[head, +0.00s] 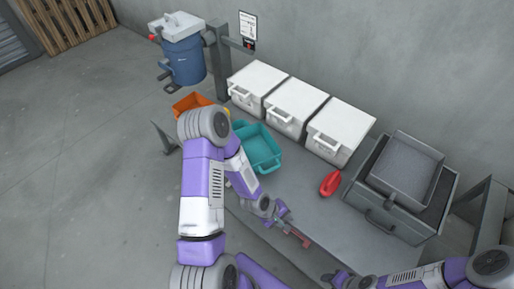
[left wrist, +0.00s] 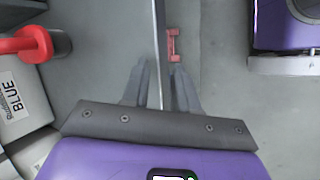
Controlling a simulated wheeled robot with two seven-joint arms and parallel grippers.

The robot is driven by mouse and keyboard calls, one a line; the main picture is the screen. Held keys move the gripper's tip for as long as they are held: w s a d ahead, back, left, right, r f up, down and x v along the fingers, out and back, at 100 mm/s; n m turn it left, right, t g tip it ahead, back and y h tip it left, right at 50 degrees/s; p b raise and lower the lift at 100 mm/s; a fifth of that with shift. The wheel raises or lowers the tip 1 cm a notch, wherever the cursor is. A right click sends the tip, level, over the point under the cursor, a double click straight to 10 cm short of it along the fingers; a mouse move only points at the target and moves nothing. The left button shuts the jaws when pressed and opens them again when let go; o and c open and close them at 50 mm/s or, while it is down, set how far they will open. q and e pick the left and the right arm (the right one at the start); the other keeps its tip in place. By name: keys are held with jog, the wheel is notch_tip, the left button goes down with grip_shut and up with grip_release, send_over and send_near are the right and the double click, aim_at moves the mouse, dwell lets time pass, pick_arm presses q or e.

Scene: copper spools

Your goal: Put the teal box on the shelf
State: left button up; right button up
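The teal box (head: 258,158) is an open tray-like bin on the grey bench (head: 300,195), left of the middle, partly hidden behind my left arm. My left gripper (head: 285,222) is near the bench's front edge, to the right of and nearer than the teal box. Its fingers (left wrist: 160,75) look open and empty in the left wrist view, with the thin bench edge (left wrist: 158,30) passing below the gap. My right gripper (head: 340,279) shows only partly at the bottom; its fingers are unclear. I cannot tell which surface is the shelf.
White lidded boxes (head: 255,82) line the bench's back. A red object (head: 330,183) stands on the bench, left of stacked grey bins (head: 388,215). An orange bin (head: 190,103) is beyond my arm. A small red bracket (left wrist: 173,45) is by the bench edge. Floor at left is clear.

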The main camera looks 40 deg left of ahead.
aim_at(269, 170)
pick_arm(q)
jog(key=w+a+r+n+t, duration=0.1)
jog(key=a+n, duration=0.1)
jog(key=n, duration=0.1)
jog(key=w+a+r+n+t, duration=0.1)
jog(key=w+a+n, duration=0.1)
jog(key=a+n, duration=0.1)
jog(key=w+a+r+n, duration=0.2)
jog(key=a, duration=0.1)
jog(key=shift+w+a+r+n+t+y, duration=0.1)
jog(key=shift+w+n+t+y, duration=0.15)
jog(key=shift+n+t+y, duration=0.15)
jog(key=a+r+n, duration=0.1)
jog(key=a+n, duration=0.1)
jog(key=w+a+r+n+t, duration=0.1)
jog(key=a+n, duration=0.2)
jog(key=w+a+r+n+t+y, duration=0.1)
jog(key=a+r+n, duration=0.1)
jog(key=a, duration=0.1)
jog(key=shift+w+n, duration=0.25)
jog(key=shift+n, duration=0.05)
jog(key=b+x, duration=0.1)
jog(key=x, duration=0.6)
jog(key=shift+w+f+b, duration=0.15)
jog(key=shift+w+b, duration=0.1)
jog(key=shift+b, duration=0.05)
grip_shut()
